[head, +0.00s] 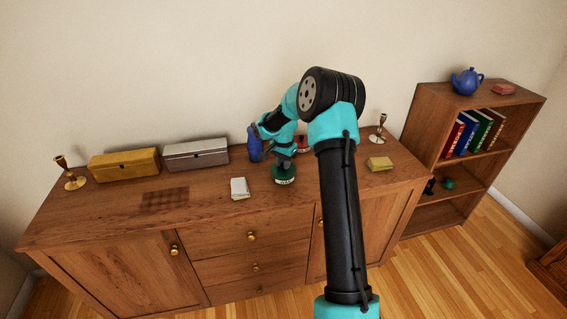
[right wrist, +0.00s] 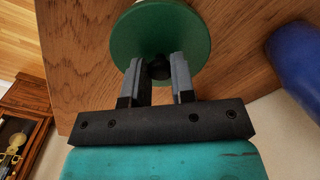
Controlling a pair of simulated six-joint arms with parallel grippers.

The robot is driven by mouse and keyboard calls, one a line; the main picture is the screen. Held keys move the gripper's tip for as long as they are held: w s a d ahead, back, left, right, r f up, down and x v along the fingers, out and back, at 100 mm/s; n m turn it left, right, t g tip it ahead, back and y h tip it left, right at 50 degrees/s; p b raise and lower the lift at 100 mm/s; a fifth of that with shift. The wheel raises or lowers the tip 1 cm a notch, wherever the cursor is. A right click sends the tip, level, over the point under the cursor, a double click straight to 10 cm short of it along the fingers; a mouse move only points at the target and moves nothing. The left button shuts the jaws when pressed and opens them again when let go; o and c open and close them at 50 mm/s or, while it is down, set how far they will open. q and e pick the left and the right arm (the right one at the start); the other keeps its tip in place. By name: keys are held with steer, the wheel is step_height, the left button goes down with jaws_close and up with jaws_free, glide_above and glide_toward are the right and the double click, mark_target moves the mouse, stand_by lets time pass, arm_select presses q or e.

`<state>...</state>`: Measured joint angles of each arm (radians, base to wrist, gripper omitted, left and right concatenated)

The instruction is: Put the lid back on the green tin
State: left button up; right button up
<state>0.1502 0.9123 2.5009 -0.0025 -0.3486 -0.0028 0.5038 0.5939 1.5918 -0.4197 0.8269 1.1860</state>
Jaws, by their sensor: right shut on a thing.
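The green tin (head: 285,181) stands on the sideboard top, near its middle, with a pale label on its side. The round green lid (right wrist: 130,42) fills the top middle of the right wrist view, with a dark knob at its centre. My right gripper (head: 283,160) is directly above the tin, and its two fingers (right wrist: 160,70) are shut on the lid's knob. The lid is at or just over the tin's top; I cannot tell whether it is seated. The lid hides most of the tin in the wrist view. My left gripper is not in view.
A blue vase (head: 255,144) is close on the left and a red tin (head: 303,142) behind. A white notepad (head: 239,188) lies left of the green tin, and a yellow block (head: 380,163) lies right. Boxes (head: 124,165) and candlesticks (head: 71,178) stand farther off.

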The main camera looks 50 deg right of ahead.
stand_by(0.3)
steer(key=o, duration=1.5)
steer(key=shift+c, duration=0.2)
steer(key=shift+r, duration=0.1)
steer(key=shift+r, duration=3.4)
steer(key=shift+c, duration=0.4)
jaws_close()
steer(key=shift+f, duration=3.2)
